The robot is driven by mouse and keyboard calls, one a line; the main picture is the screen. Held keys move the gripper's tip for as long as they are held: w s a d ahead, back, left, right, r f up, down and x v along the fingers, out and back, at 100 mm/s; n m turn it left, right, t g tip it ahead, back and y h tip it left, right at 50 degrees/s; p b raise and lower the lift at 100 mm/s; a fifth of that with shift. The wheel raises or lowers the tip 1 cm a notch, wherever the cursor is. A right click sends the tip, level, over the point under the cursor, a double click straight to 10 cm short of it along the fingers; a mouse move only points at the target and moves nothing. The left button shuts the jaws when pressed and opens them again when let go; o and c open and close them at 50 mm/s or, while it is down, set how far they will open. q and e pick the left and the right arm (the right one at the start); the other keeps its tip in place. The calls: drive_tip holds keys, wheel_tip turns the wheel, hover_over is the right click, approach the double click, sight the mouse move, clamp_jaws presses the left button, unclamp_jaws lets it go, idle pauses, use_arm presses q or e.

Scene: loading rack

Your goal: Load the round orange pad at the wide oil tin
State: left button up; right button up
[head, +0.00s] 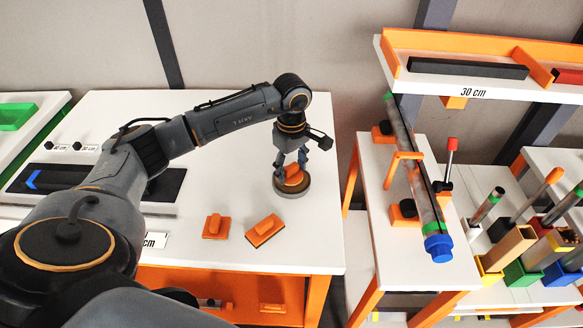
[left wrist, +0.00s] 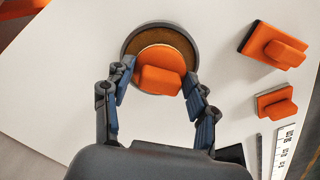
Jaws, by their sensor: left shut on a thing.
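The round orange pad (head: 294,175) has a raised block grip on top, and it also shows in the left wrist view (left wrist: 160,57). My left gripper (head: 291,166) points down and is shut on the pad's grip, with its fingers on either side in the left wrist view (left wrist: 159,76). The wide oil tin (head: 293,191) is a low, round, dark grey dish on the white table. Its brown inside shows around the pad in the left wrist view (left wrist: 160,33). The pad is over or in the tin; I cannot tell whether it touches the bottom. My right gripper is out of view.
Two orange pads with block grips, a smaller one (head: 216,227) and a longer one (head: 264,230), lie on the table (head: 330,240) in front of the tin. A narrow bench (head: 450,270) with a long clear tube (head: 415,165) stands to the right. The table behind the tin is clear.

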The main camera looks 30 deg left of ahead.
sight(292, 166)
use_arm(q)
drive_tip(key=shift+r+p, duration=1.45)
drive_tip(key=shift+r, duration=1.65)
